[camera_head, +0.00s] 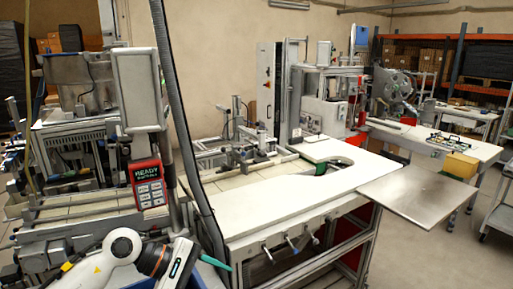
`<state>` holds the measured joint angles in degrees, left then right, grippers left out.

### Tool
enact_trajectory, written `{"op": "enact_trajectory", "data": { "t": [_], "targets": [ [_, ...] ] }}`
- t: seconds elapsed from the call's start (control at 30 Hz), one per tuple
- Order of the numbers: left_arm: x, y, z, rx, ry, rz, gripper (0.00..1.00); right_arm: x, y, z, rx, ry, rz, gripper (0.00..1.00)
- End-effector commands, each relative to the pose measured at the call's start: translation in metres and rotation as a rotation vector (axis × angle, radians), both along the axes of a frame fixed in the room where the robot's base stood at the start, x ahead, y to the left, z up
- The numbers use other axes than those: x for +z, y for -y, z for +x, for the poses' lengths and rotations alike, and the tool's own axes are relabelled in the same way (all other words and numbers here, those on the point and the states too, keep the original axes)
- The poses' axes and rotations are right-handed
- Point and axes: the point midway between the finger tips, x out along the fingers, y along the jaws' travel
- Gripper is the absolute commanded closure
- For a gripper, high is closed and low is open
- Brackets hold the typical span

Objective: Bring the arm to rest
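My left arm (118,247), white with an orange ring, comes in at the lower left and is bent. It ends in a white and black end part, my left gripper (182,260), low in front of the machines. Its fingers cannot be made out clearly. A teal pointed piece (215,263) shows just right of it; I cannot tell whether it belongs to the gripper. I see nothing held. My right arm and gripper are not in view.
A white worktable (285,197) with a curved cutout fills the middle, mostly clear. A metal plate (420,189) extends at its right. A red READY panel (148,184) and a dark hose (184,135) stand close to my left arm. A grey reel (394,88) stands farther back.

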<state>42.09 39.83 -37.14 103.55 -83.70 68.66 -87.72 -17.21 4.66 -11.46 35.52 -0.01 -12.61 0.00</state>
Motion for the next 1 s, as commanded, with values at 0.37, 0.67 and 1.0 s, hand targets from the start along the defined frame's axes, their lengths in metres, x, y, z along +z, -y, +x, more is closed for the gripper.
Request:
{"op": "enact_trajectory", "data": {
  "t": [0.37, 0.67, 1.0],
  "targets": [
    [0.091, 0.036, -0.007, 0.486, -0.824, -1.207, 0.45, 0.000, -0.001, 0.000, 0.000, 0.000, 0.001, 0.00],
    [0.018, -0.069, 0.004, 0.980, -1.680, -2.060, 0.45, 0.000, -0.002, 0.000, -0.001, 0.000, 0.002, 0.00],
    [-0.150, -0.124, -0.112, -0.932, 1.251, 1.555, 0.45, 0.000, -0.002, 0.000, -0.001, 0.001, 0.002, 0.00]
  ]
}}
